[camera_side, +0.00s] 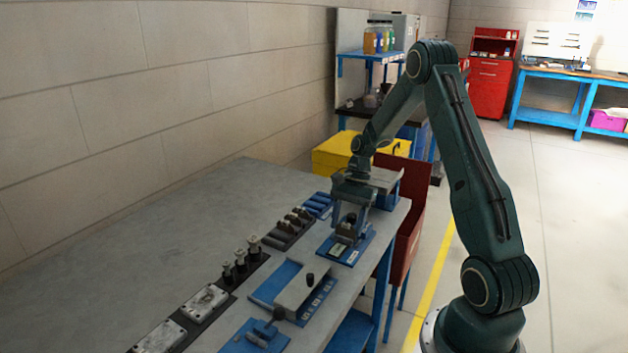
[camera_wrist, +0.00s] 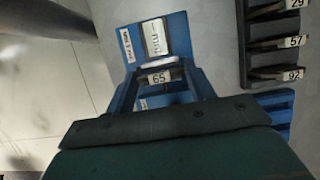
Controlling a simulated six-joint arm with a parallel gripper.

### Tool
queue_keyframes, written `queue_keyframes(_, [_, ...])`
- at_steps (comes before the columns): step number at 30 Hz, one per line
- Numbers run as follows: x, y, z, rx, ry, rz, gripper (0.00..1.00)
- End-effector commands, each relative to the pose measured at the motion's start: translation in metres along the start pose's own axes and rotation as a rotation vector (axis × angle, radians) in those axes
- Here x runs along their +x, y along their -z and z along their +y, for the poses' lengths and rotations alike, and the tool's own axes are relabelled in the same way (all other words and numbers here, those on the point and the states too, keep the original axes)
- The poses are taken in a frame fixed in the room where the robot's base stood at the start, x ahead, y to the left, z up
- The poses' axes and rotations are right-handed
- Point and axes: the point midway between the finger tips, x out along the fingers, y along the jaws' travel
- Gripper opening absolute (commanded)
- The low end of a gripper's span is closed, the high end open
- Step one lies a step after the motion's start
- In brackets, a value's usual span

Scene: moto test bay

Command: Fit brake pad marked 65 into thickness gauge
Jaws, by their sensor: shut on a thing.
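The brake pad marked 65 (camera_wrist: 160,77) shows its white label in the wrist view. My gripper (camera_wrist: 161,88) is shut on it, one finger on each side. The thickness gauge, a blue base (camera_wrist: 178,21) with a pale metal plate (camera_wrist: 155,37), lies just beyond the pad. In the side view my gripper (camera_side: 348,226) points down over the gauge's blue base (camera_side: 357,250) near the table's right edge. The pad's lower part is hidden, and I cannot tell whether it touches or sits in the gauge.
A dark rack (camera_wrist: 245,47) with pads marked 29, 57 and 92 stands right of the gauge in the wrist view. In the side view, a blue fixture with a grey block (camera_side: 300,288) and a smaller blue fixture (camera_side: 253,338) stand nearer. The grey table (camera_side: 150,235) is clear at left.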

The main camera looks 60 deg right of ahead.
Motion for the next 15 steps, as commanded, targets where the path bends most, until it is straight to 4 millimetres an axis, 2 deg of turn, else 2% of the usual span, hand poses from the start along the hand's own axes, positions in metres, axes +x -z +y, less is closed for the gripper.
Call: queue_keyframes(15, [0.0055,0.0023,0.0,0.0,0.0,0.0,0.3])
